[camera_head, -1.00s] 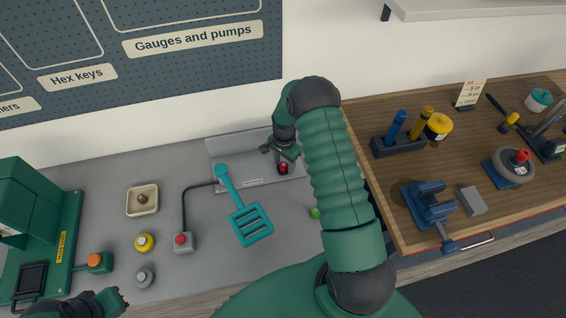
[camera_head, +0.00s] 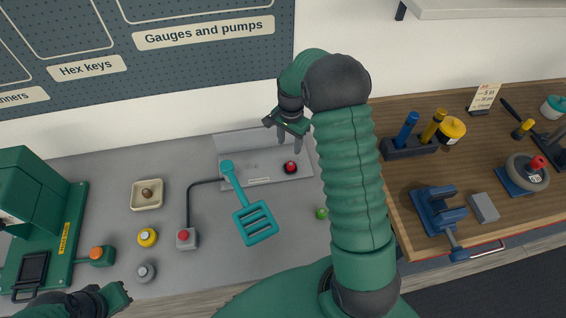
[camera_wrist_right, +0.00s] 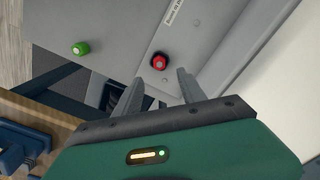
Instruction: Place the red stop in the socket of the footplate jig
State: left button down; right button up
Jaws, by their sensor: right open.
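The red stop (camera_head: 290,167), a red knob with a dark base, stands at the right end of a light grey plate with a raised back wall, apparently the footplate jig (camera_head: 235,141). It also shows in the right wrist view (camera_wrist_right: 160,62). Its dark base meets the plate; whether it is fully seated in a socket I cannot tell. My right gripper (camera_head: 289,143) is open and empty, just behind and above the stop. In the wrist view its fingers (camera_wrist_right: 159,82) are apart, clear of the stop. My left gripper (camera_head: 117,296) is at the lower left, away from the jig.
A teal slotted piece (camera_head: 256,224) reaches onto the jig's left side. A red-button box (camera_head: 186,238), yellow knob (camera_head: 147,237), grey knob (camera_head: 145,272) and tray (camera_head: 147,195) lie left. A green knob (camera_head: 322,213) is near my right arm. A wooden bench (camera_head: 405,190) stands right.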

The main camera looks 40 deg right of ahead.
jog(key=s+a+r+n+t, duration=0.1)
jog(key=s+a+r+n, duration=0.2)
jog(key=s+a+n, duration=0.4)
jog(key=s+a+r+n+t, duration=0.1)
jog(key=s+a+r+n, duration=0.2)
jog(key=a, duration=1.1)
jog(key=s+n, duration=0.3)
jog(key=n, duration=0.2)
jog(key=shift+s+n, duration=0.3)
jog(key=shift+s, duration=0.05)
jog(key=shift+d, duration=0.3)
